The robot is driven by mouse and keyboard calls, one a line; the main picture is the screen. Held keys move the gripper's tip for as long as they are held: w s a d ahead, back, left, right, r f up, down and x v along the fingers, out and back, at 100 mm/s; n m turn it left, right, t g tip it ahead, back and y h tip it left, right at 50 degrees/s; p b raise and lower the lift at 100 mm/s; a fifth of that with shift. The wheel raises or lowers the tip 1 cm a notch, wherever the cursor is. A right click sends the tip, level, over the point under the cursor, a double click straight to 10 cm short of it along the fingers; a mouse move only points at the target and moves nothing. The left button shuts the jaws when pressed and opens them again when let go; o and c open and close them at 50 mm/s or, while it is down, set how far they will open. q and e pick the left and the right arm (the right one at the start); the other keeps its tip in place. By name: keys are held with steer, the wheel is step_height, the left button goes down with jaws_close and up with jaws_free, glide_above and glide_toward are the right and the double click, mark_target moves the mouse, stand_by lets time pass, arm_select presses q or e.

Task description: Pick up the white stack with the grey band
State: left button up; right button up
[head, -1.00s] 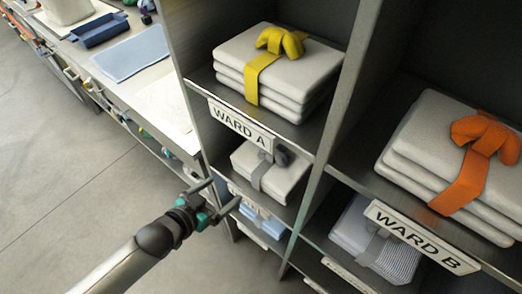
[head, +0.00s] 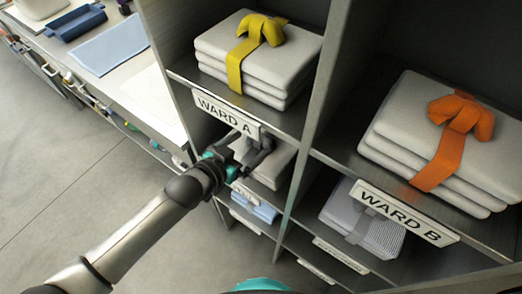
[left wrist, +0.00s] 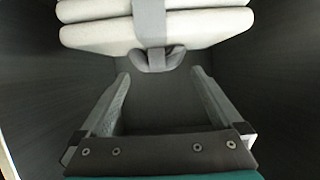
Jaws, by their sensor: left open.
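The white stack with the grey band (head: 274,170) lies in the shelf compartment below the WARD A label, partly hidden by my left gripper in the head view. My left gripper (head: 248,146) is open at the front of that compartment. In the left wrist view the stack (left wrist: 195,28) fills the top, with its grey band (left wrist: 149,22) and grey knot (left wrist: 156,59). The knot sits just beyond and between the open fingertips of my gripper (left wrist: 160,73), and nothing is held. My right gripper is not in view.
A yellow-banded white stack (head: 222,55) is above, and an orange-banded one (head: 400,105) is to the right. A striped stack (head: 375,235) and blue folded cloth (head: 256,208) lie lower. Dark compartment walls (left wrist: 275,70) flank my gripper. A workbench (head: 150,95) stands left.

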mark_target(260, 138)
arm_select(q)
steer(key=shift+b+x, duration=0.5)
steer(key=shift+x, duration=2.35)
steer(key=shift+d+r, duration=0.15)
steer(key=shift+r, duration=0.05)
steer(key=shift+s, duration=0.1)
jaws_close()
steer(key=shift+r, duration=0.15)
